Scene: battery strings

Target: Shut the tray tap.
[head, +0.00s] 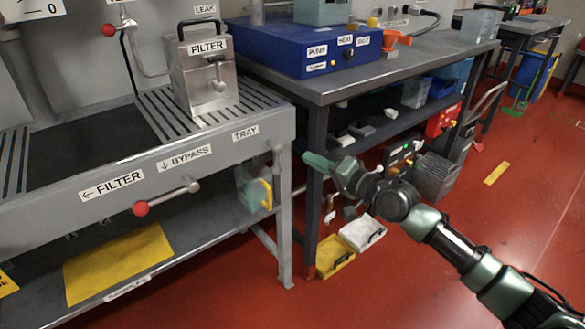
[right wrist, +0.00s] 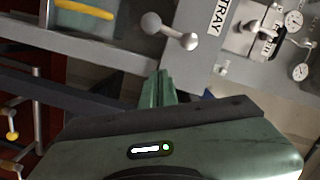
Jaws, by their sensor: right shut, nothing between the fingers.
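The tray tap (right wrist: 172,31) is a grey lever with a round ball end, on the bench front beside the TRAY label (right wrist: 217,15) in the right wrist view. In the head view only a small grey part of it (head: 278,148) shows, under the right end of the TRAY label (head: 245,133). My right gripper (head: 311,160) is to the right of the bench's corner, apart from the tap. Its green fingers (right wrist: 157,88) are shut and empty, just below the tap in the right wrist view. My left gripper is not in view.
A lever with a red knob (head: 140,208) sits under the FILTER and BYPASS labels. A metal FILTER housing (head: 205,85) stands on the bench. A teal bin with a yellow edge (head: 255,193) is below the tap. A table with a blue box (head: 305,52) adjoins on the right.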

